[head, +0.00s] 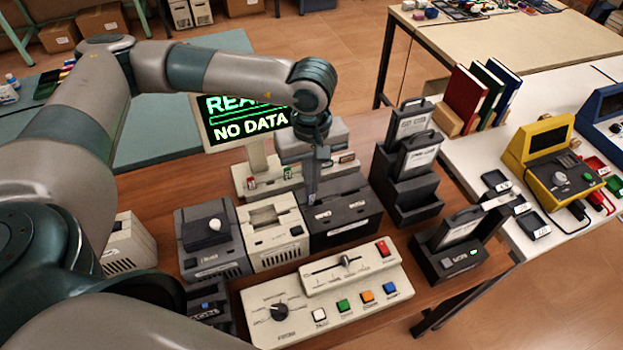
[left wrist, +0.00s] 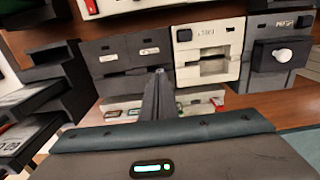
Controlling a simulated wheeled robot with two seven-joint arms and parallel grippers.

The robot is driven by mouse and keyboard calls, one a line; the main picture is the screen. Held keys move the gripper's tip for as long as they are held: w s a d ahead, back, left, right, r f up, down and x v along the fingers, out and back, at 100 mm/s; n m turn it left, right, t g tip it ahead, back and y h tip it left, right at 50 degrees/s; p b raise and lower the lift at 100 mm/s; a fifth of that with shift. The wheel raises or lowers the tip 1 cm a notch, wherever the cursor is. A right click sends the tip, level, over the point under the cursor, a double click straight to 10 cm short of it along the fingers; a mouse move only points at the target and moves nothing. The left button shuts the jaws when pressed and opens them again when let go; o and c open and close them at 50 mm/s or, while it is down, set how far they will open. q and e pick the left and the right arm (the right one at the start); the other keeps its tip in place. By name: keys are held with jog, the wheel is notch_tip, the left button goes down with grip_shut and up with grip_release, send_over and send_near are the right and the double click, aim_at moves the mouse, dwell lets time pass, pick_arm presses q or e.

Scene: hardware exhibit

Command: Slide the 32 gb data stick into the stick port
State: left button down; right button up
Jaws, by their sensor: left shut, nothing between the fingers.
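My left gripper (head: 312,200) is shut and empty, pointing down over the dark box (head: 345,224) with two small pale labels. I cannot tell whether its fingertips touch the box. In the left wrist view its closed fingers (left wrist: 158,74) lie in front of the same dark box (left wrist: 128,68). A cream rack (head: 240,190) behind holds small sticks, among them a red one (head: 251,183) and a green one (head: 287,173). Their labels are too small to read, so I cannot tell which is the 32 gb stick. The stick port cannot be singled out with certainty. My right gripper is not in view.
A screen (head: 232,131) reading "NO DATA" stands behind the rack. A cream unit (head: 272,237) and a grey unit (head: 212,250) stand left of the dark box. A control panel (head: 330,297) lies in front. Dark cartridge holders (head: 408,190) stand to the right.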

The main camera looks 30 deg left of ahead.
pick_arm(q)
notch_tip(320, 180, up, 7)
jog(key=p, duration=0.1)
jog(key=shift+p, duration=0.3)
dwell(0.4)
dwell(0.5)
